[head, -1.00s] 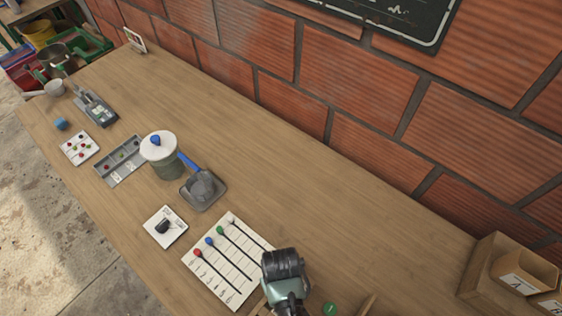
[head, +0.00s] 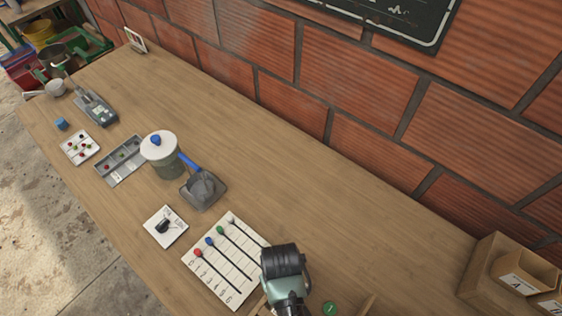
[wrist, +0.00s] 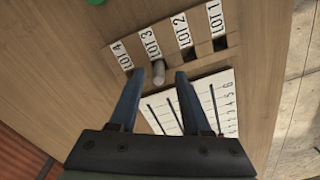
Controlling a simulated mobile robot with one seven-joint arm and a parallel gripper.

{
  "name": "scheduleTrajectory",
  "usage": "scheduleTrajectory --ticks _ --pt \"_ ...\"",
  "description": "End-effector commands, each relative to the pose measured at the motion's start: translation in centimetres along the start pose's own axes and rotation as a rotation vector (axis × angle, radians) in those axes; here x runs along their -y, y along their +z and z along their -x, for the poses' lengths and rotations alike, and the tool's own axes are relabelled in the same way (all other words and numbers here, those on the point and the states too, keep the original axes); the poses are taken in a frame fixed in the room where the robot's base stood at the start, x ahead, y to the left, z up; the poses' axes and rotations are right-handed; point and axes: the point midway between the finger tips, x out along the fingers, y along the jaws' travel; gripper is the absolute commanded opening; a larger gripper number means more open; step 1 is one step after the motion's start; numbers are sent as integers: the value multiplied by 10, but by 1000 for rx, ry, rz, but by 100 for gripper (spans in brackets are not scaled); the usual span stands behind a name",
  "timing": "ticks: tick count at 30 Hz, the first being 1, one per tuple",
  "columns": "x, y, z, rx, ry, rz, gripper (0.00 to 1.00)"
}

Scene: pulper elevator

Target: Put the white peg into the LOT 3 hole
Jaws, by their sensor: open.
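In the wrist view a pale grey-white peg (wrist: 159,73) stands at the LOT 3 place of the wooden lot strip (wrist: 233,40), just below the LOT 3 label (wrist: 150,43). It appears seated in the hole, whose rim I cannot make out. My gripper (wrist: 161,74) is open, with one fingertip on each side of the peg and gaps showing. The LOT 2 hole (wrist: 190,55) and LOT 1 hole (wrist: 220,44) look dark and empty. A finger hides the LOT 4 hole. In the head view my wrist hides the fingers and peg.
A white numbered board (head: 225,262) with red, blue, green and white knobs lies beside the strip. A dustpan (head: 203,190), lidded pot (head: 160,160) and black-object card (head: 165,227) stand farther left. Wooden boxes (head: 495,270) stand right. The table's back middle is clear.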

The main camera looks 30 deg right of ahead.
Motion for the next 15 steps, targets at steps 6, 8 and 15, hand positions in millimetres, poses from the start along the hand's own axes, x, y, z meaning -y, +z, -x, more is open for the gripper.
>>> scheduleTrajectory --ticks 6,8,15 --pt "0 -1 49 -5 1 1 48" --pt "0 -1 61 -5 1 0 48" --pt "0 -1 93 -2 0 -1 48"
